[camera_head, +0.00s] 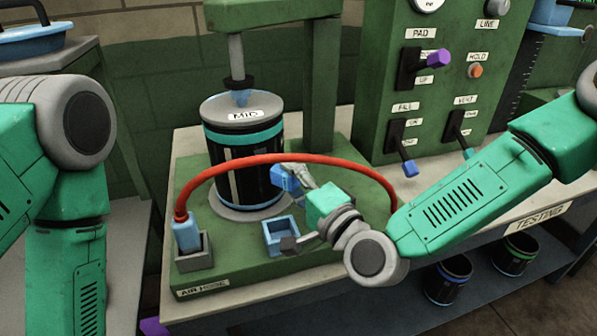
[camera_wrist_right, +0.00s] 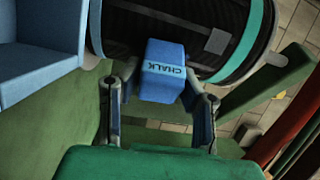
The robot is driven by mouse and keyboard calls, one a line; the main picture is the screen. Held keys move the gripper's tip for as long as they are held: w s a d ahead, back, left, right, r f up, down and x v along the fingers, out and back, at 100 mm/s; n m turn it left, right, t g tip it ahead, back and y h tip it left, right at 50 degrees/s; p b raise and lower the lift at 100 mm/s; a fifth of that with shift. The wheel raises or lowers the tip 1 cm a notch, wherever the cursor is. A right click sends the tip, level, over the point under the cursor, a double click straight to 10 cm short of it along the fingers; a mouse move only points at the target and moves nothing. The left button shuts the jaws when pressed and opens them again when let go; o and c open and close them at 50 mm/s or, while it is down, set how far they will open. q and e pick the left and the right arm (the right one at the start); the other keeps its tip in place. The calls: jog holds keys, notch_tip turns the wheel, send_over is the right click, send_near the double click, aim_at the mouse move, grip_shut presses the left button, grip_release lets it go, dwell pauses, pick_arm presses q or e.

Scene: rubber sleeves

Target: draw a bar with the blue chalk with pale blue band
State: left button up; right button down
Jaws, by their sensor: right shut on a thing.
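My right gripper (camera_head: 296,183) is shut on the blue chalk (camera_head: 284,178), a small block close in front of the cylinder. In the right wrist view the chalk (camera_wrist_right: 165,75) is between the two fingers, with a paler blue face reading CHALK. I cannot tell whether it touches the cylinder. The black cylinder (camera_head: 262,185) stands upright under the press, with a teal band and a grey lid tagged MID. Grey patches show on its dark side, one also in the wrist view (camera_wrist_right: 217,41). My left arm shows at the left, its gripper out of view.
A blue open-topped holder (camera_head: 281,236) stands just below my right gripper. A red hose (camera_head: 270,158) arches across from a blue plug in a grey socket (camera_head: 194,258). The green control panel (camera_head: 440,90) with levers stands behind at right.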

jog(key=shift+s+a, duration=0.3)
jog(key=shift+s, duration=0.15)
jog(key=shift+s+d, duration=0.55)
jog(key=shift+d, duration=0.25)
jog(key=shift+s+d, duration=0.5)
jog(key=shift+d, duration=0.4)
jog(key=shift+s+d, duration=0.5)
jog(key=shift+d, duration=0.4)
jog(key=shift+s+d, duration=0.35)
jog(key=shift+d, duration=0.15)
jog(key=shift+s+d, duration=0.45)
jog(key=shift+d, duration=0.3)
